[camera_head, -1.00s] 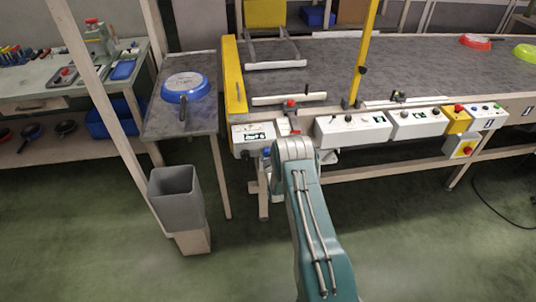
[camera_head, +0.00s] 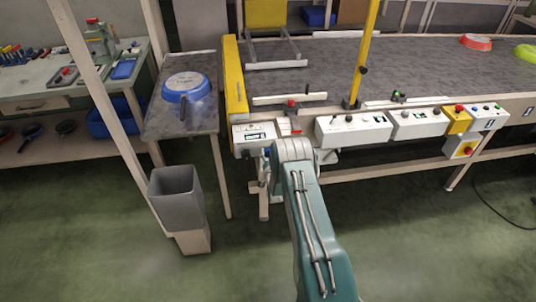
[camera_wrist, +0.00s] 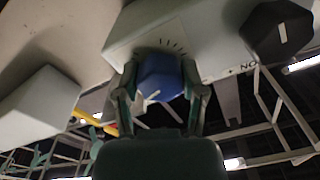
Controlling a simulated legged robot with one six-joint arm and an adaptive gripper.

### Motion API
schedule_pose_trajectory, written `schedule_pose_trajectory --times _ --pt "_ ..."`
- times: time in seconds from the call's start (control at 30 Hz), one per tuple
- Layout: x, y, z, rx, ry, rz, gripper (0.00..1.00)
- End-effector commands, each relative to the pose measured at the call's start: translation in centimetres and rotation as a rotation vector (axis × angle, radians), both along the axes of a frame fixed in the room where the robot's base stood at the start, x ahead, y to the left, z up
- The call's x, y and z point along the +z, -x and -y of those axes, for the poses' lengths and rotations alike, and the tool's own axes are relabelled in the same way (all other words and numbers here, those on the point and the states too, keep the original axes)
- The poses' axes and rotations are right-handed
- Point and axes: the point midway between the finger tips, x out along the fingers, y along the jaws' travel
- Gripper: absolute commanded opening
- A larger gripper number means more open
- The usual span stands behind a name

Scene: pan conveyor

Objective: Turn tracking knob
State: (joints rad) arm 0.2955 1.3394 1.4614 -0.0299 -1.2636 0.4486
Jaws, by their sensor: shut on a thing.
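The tracking knob (camera_wrist: 160,77) is blue with a pale pointer mark and shows in the wrist view. It sits on the face of a pale control box (camera_wrist: 215,40) with dark tick marks beside it. My gripper (camera_wrist: 160,88) has one finger on each side of the knob and is shut on it. In the head view, my arm reaches to the front of the conveyor's left end, below the white control box (camera_head: 253,133). The knob and the fingers are hidden there behind my arm.
A black knob (camera_wrist: 277,30) is close by on the right in the wrist view, and a white box (camera_wrist: 40,103) is on the left. Several control boxes line the conveyor (camera_head: 330,60) front. A blue pan (camera_head: 185,86) lies on the side table, with a grey bin (camera_head: 176,190) below.

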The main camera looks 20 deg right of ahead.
Motion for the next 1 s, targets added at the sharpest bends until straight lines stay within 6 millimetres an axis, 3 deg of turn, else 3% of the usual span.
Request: schedule_pose_trajectory --times 0.73,0.77,0.8,1.0 --pt "0.03 -0.08 -0.01 0.000 -0.083 0.024 0.06" --pt "0.03 -0.08 -0.01 0.000 -0.083 0.024 0.67" --pt "0.05 -0.06 -0.01 0.000 -0.082 0.023 0.84" --pt "0.08 0.01 0.01 0.000 -0.082 0.024 0.87"
